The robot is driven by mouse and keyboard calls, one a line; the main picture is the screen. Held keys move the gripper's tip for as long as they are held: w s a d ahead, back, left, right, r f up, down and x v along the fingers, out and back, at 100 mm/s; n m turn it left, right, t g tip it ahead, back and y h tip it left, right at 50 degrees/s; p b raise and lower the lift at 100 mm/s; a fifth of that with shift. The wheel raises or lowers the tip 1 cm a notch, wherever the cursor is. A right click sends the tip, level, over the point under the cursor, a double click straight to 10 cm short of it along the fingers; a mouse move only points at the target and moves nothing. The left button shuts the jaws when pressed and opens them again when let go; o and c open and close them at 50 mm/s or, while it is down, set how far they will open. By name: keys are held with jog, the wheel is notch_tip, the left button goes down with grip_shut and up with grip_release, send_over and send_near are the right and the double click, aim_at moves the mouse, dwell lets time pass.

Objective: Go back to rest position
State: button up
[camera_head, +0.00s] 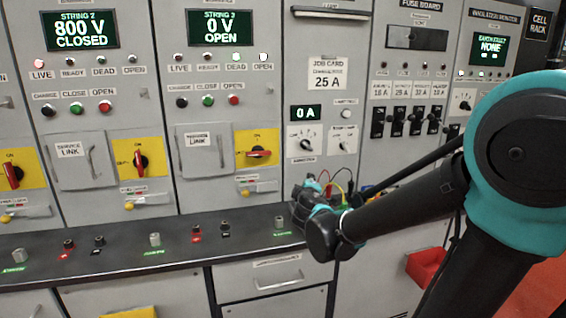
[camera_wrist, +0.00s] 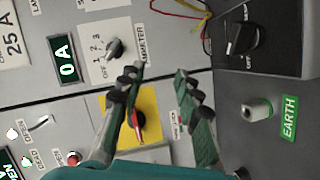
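My gripper (camera_head: 318,198) is in front of the panel, above the right part of the dark bench ledge; in the head view my arm partly hides it. In the wrist view my gripper (camera_wrist: 159,78) has its two fingers apart with nothing held between them. Behind the fingers is a yellow plate (camera_wrist: 152,101) with a red rotary handle (camera_wrist: 138,122), partly covered by the left finger. In the head view the STRING 3 red handle (camera_head: 257,154) lies sideways, while the STRING 2 handle (camera_head: 141,161) is upright.
The STRING 3 display (camera_head: 220,27) reads 0 V OPEN; the STRING 2 display (camera_head: 80,30) reads 800 V CLOSED. The ledge (camera_head: 120,246) carries terminals. An EARTH stud (camera_wrist: 257,109) and a dark meter box (camera_wrist: 270,40) with red and yellow leads stand near the gripper.

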jog(key=s+d+f+m+g+h, duration=0.3)
jog(key=s+d+f+m+g, duration=0.5)
jog(key=s+d+f, duration=0.55)
jog(key=s+a+f+m+g+y, duration=0.1)
jog(key=s+f+m+g+y, duration=0.2)
jog(key=s+f, duration=0.6)
jog(key=s+m, duration=0.2)
jog(key=shift+s+f+m+g+y, duration=0.2)
jog(key=shift+s+m+g+y, duration=0.1)
jog(key=shift+s+y, duration=0.1)
jog(key=shift+w, duration=0.1)
jog(key=shift+c, duration=0.2)
